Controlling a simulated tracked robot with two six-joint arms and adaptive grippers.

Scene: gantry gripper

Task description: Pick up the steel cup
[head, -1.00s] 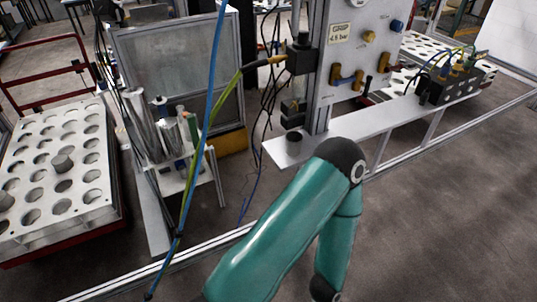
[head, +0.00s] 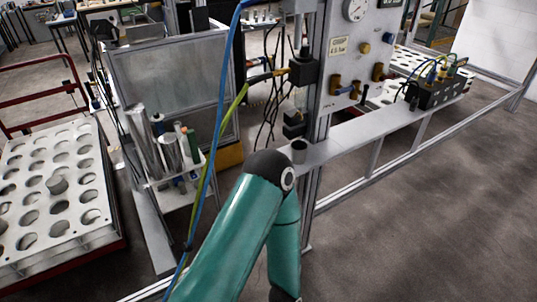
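A small grey cylinder (head: 299,152), which looks like the steel cup, stands upright on the near left end of the grey metal shelf (head: 345,140). It is just under the dark jaws (head: 295,124) of the gantry. A similar short grey cylinder (head: 57,185) sits on the holed tray (head: 88,232) at the left. One teal arm of mine rises from the bottom, bends just below the shelf end and runs down out of the picture. Neither of my grippers is in view.
Blue and yellow-green hoses (head: 221,95) hang in front of a stand with upright tubes (head: 145,145). A gauge panel (head: 352,55) rises behind the shelf. A black valve block (head: 440,92) sits on the shelf's far right. The floor at the right is clear.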

